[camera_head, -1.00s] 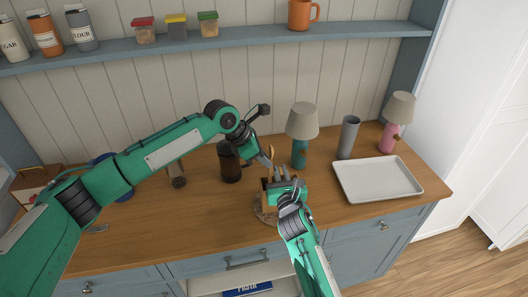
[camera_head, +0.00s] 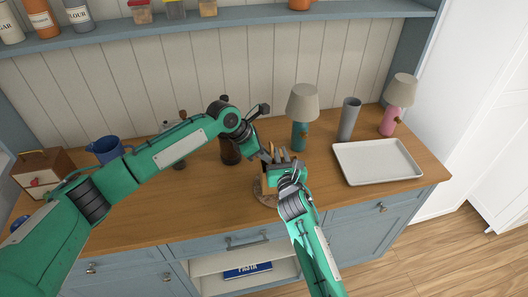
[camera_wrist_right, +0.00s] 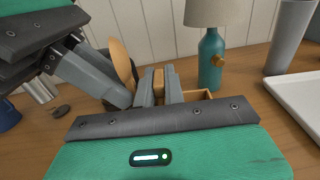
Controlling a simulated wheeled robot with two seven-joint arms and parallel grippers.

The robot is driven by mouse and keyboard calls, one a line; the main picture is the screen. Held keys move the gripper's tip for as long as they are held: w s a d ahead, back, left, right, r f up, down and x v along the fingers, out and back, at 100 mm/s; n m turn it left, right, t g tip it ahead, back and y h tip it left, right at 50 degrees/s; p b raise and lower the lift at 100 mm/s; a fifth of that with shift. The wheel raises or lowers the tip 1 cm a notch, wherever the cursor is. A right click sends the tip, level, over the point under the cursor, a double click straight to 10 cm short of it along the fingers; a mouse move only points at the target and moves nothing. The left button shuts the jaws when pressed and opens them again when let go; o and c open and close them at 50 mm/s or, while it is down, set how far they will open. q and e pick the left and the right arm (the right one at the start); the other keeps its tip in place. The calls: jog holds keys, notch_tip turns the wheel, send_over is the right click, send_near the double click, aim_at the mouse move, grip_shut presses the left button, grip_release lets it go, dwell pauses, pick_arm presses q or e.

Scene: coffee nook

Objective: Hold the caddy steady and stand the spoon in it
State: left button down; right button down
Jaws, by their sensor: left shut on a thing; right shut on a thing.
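My left gripper (camera_head: 267,156) is shut on the wooden spoon (camera_wrist_right: 122,58), close beside the right fingers. The spoon is roughly upright, its broad end up. Its lower end is hidden, so I cannot tell whether it is inside the caddy.
A teal lamp (camera_head: 300,136) stands just behind the caddy, with a grey tumbler (camera_head: 349,120) and pink lamp (camera_head: 391,120) to the right. A white tray (camera_head: 376,162) lies at right. A dark brown jar (camera_head: 230,152) stands close behind my left arm.

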pick_arm(q)
jog(key=c, duration=1.4)
grip_release()
jog(key=v, duration=1.2)
pick_arm(e)
jog(key=c, duration=1.4)
grip_release()
